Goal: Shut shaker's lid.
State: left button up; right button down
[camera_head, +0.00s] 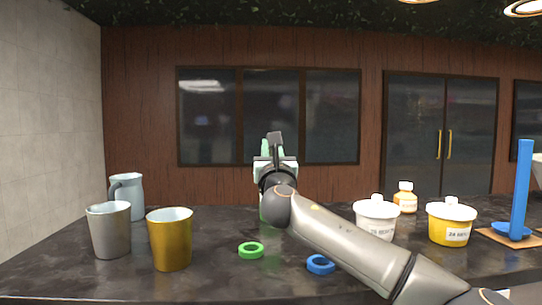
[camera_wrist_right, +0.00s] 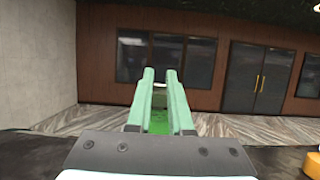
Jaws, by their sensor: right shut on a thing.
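My right gripper (camera_wrist_right: 160,75) reaches forward, with its two pale green fingers close together on a green thing (camera_wrist_right: 158,123), which looks like part of the shaker. In the head view, my right arm and wrist cover most of the shaker. A green strip (camera_head: 264,209) shows below the wrist, and a pale green piece (camera_head: 265,149) shows above it. I cannot tell whether that upper piece is the lid or a finger, nor how far open the lid is. My left gripper is not in view.
On the dark counter stand a grey cup (camera_head: 109,232), a golden cup (camera_head: 171,240) and a pale jug (camera_head: 130,196) at left. Green (camera_head: 251,251) and blue (camera_head: 320,265) rings lie in front. White (camera_head: 376,219) and yellow (camera_head: 451,225) tubs, a small bottle (camera_head: 405,198) and a blue post (camera_head: 522,188) stand at right.

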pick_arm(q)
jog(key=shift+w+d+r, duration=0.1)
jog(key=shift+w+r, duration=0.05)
pick_arm(e)
jog(key=shift+f, duration=0.15)
jog(key=c, duration=0.8)
grip_release()
jog(key=shift+s+f, duration=0.2)
jog(key=shift+s, duration=0.25)
pick_arm(q)
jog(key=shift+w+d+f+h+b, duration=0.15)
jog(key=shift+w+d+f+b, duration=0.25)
jog(key=shift+b, duration=0.45)
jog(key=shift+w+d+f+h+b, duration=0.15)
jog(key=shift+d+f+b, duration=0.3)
jog(key=shift+b, duration=0.35)
pick_arm(e)
jog(key=v, duration=1.1)
jog(key=shift+s, duration=0.25)
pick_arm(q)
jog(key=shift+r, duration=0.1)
